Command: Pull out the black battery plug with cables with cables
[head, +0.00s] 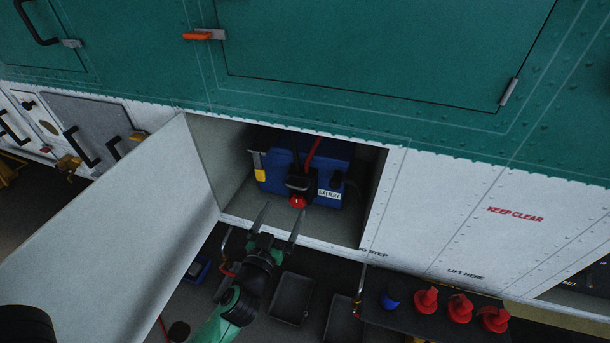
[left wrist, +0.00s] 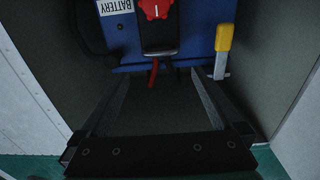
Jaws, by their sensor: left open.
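The black battery plug (head: 299,182) sits at the front of the blue battery (head: 328,171) inside the open compartment. It has a red star-shaped knob (head: 297,202) and a red cable (head: 312,152) runs up behind it. In the left wrist view the plug (left wrist: 159,37) and its red knob (left wrist: 154,8) are at the top centre. My left gripper (head: 278,222) is open and empty at the compartment's mouth, in front of and below the plug, apart from it. Its two fingers (left wrist: 161,80) point toward the plug. My right gripper is not in view.
The open compartment door (head: 120,230) stands to the left. A yellow-handled latch (head: 259,174) is beside the battery's left side. Below are dark trays (head: 292,298) and a dark shelf with red caps (head: 460,307) and a blue cap (head: 391,299).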

